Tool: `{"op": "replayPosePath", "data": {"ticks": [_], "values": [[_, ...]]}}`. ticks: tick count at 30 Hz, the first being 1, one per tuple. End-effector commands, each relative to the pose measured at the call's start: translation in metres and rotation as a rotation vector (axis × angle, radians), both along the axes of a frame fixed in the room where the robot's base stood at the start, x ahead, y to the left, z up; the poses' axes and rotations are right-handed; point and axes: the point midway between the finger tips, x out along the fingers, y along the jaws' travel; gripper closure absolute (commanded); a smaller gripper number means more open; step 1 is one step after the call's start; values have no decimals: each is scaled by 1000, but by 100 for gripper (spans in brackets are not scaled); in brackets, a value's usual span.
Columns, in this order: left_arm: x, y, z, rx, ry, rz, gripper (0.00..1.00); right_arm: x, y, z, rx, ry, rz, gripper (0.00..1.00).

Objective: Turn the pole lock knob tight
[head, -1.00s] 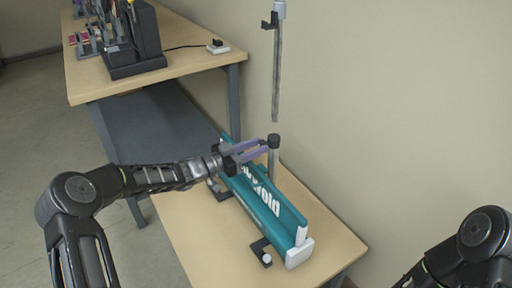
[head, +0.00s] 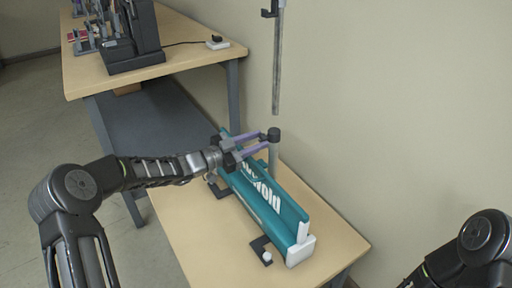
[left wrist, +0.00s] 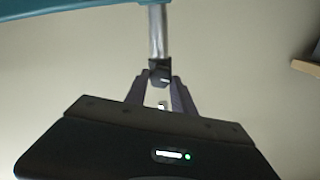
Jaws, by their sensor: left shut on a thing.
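A teal banner-stand base (head: 250,190) with white lettering and a white end cap lies on the low wooden table. A grey pole (head: 273,158) rises from behind it, with a black lock knob (head: 273,134) at its top. My left gripper (head: 266,139) reaches in from the left, its purple fingers shut on the knob. In the left wrist view, the fingers (left wrist: 161,80) converge on the dark knob (left wrist: 160,68) at the end of the pole (left wrist: 158,32). How tight the knob is cannot be told. My right gripper is out of view.
A grey upper pole (head: 277,70) with a black clamp stands above the knob, against the wall, with a gap between. A higher wooden table (head: 190,62) with black equipment is at the back left. The low table's (head: 330,245) front right is bare.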

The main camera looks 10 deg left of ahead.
Motion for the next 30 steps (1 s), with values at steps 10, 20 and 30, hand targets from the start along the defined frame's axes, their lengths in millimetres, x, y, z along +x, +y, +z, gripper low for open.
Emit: {"op": "replayPosePath", "data": {"ticks": [10, 20, 30], "values": [[-1, -1, -6, 231, -231, 0, 100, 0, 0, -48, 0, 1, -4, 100], [-1, -2, -7, 454, -451, 1, 100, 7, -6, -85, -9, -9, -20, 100], [-2, -1, -8, 682, -676, 1, 100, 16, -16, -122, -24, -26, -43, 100]]}}
